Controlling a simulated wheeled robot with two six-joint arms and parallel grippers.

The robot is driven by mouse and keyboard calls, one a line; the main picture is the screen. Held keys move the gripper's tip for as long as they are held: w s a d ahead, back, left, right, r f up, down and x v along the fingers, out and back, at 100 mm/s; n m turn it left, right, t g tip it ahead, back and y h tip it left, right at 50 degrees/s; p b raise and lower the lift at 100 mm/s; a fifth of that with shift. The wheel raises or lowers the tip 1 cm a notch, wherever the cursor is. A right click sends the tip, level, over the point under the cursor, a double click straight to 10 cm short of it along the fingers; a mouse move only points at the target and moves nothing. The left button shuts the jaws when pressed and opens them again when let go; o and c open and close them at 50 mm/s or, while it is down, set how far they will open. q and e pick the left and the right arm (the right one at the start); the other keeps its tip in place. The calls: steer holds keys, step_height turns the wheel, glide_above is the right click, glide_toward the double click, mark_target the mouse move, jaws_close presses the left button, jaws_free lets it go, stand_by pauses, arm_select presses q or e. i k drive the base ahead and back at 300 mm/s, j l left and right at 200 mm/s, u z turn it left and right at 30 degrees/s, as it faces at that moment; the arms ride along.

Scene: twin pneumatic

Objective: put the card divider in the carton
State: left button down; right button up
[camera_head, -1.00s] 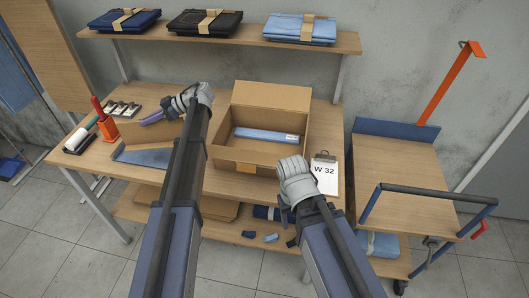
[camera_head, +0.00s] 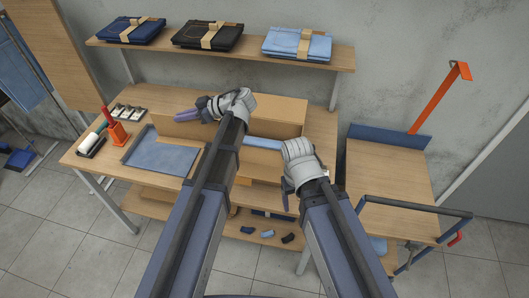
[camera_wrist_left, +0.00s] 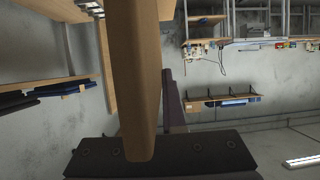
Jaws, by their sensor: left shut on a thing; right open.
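My left gripper (camera_head: 185,117) is shut on the brown card divider (camera_head: 174,130), above the bench at the carton's left side. In the left wrist view the divider (camera_wrist_left: 136,80) is a long brown panel running up from the gripper. The open cardboard carton (camera_head: 280,108) stands on the bench, its back wall showing. Folded light-blue jeans (camera_head: 262,143) lie inside it. My left arm hides part of the carton, so I cannot tell whether the divider overlaps its rim. My right gripper (camera_head: 288,196) is open and empty at the carton's front right.
A grey tray (camera_head: 127,158) with blue cloth lies left of the carton. A shelf (camera_head: 255,48) with folded jeans hangs behind. A trolley (camera_head: 390,180) stands at the right.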

mark_target(260, 157)
steer(key=i+l, duration=0.15)
steer(key=l, duration=0.2)
steer(key=i+l, duration=0.2)
steer(key=l, duration=0.15)
steer(key=i+l, duration=0.15)
steer(key=l, duration=0.2)
